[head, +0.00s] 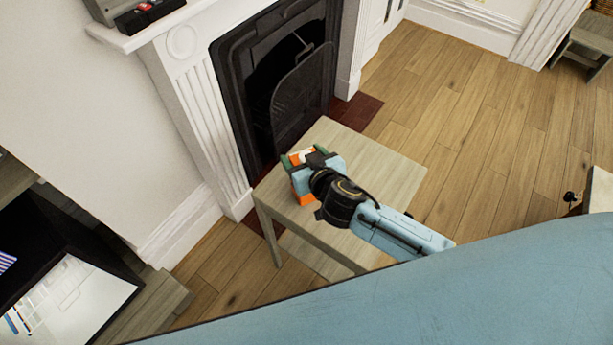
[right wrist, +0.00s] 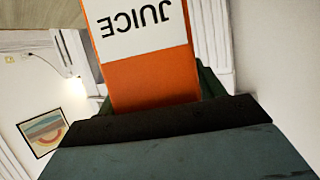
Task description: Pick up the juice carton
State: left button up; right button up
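The juice carton is orange and white. In the head view its orange side (head: 306,199) shows below my right gripper, at the near left part of the small wooden table (head: 385,170). In the right wrist view the carton (right wrist: 150,75) fills the upper middle, with its JUICE lettering upside down. My right gripper (head: 300,158) has its green fingers on both sides of the carton, with no clear gap, and looks shut on it. The gripper hides part of the carton, and I cannot tell whether its base touches the table. My left gripper is out of view.
A white fireplace with a dark iron grate (head: 300,100) stands just behind the table. The rest of the tabletop is bare, and open wooden floor (head: 480,120) lies to the right.

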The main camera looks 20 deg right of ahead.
jog(key=c, duration=1.4)
